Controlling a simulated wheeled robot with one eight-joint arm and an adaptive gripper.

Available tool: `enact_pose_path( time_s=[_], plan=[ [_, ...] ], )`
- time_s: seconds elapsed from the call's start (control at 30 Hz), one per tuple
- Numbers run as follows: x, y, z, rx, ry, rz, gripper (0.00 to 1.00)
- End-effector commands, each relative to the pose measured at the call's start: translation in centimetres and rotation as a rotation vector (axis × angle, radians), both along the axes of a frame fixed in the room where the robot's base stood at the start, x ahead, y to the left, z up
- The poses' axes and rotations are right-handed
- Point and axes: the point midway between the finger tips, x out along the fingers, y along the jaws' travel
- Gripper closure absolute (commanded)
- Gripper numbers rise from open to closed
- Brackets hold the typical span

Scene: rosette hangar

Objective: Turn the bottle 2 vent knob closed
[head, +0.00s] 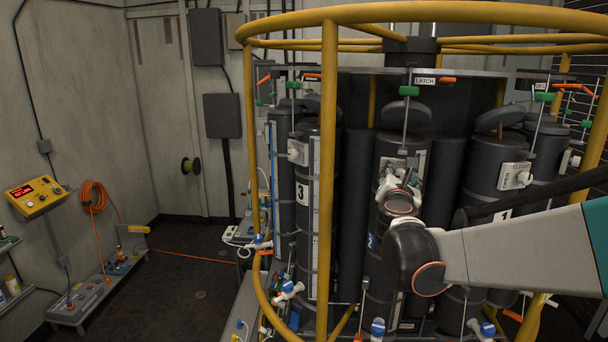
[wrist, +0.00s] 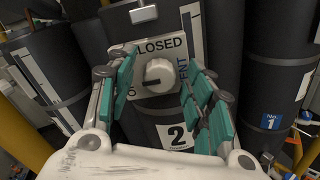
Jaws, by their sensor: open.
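The bottle 2 vent knob (wrist: 160,74) is a round white knob with a dark mark, on a white plate (wrist: 145,48) reading CLOSED and VENT. The dark mark points left in the wrist view. Below it, bottle 2 (wrist: 147,129) carries a white label with the number 2. My gripper (wrist: 163,85) is open, with its teal-padded fingers on either side of the knob, apart from it as far as I can tell. In the head view my gripper (head: 398,184) is in front of bottle 2 (head: 400,150) and hides the knob.
A latch (head: 425,81) is above bottle 2. Open floor (head: 185,270) lies at left.

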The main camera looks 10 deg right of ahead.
Motion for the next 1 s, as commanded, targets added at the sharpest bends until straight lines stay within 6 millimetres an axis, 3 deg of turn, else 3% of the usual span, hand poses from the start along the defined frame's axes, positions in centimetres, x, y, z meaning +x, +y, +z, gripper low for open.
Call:
enact_pose_path(
  time_s=[0.1, 0.13, 0.3, 0.67, 1.0],
  plan=[
    [0.10, -0.04, -0.01, 0.000, 0.000, 0.000, 0.52],
    [0.11, -0.04, -0.02, 0.000, 0.000, 0.000, 0.57],
    [0.10, -0.03, -0.01, 0.000, 0.000, 0.000, 0.95],
    [0.07, -0.03, -0.04, 0.023, -0.013, -0.001, 0.96],
    [-0.08, 0.00, -0.07, 0.193, -0.116, 0.000, 0.97]
  ],
)
